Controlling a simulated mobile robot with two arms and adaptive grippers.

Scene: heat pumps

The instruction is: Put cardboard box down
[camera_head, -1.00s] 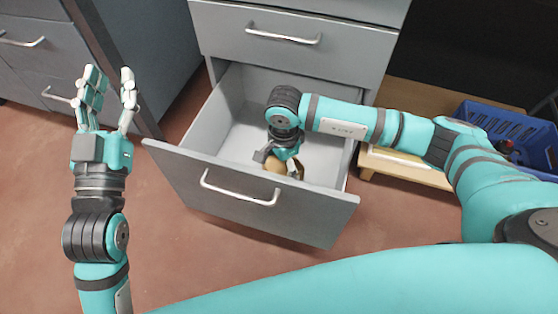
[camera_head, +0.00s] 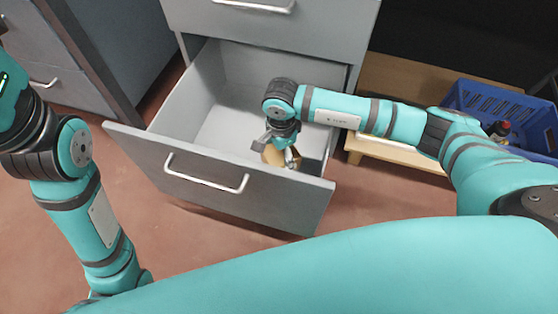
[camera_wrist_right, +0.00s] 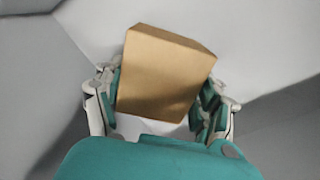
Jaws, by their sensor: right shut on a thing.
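The cardboard box (camera_wrist_right: 165,75) is plain brown. In the right wrist view it sits between the fingers of my right gripper (camera_wrist_right: 160,105), which is shut on it. In the head view, my right gripper (camera_head: 282,150) reaches down inside the open drawer (camera_head: 230,195), near its front panel. Only a small part of the box (camera_head: 272,155) shows there, mostly hidden by the gripper. I cannot tell whether the box touches the drawer floor. My left arm is at the left of the head view, with its fingers outside the picture.
The grey cabinet has a closed drawer (camera_head: 270,25) above the open one. A blue crate (camera_head: 490,100) with a bottle in it stands on a low wooden shelf (camera_head: 385,150) at the right. Another grey cabinet (camera_head: 100,50) is at the left.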

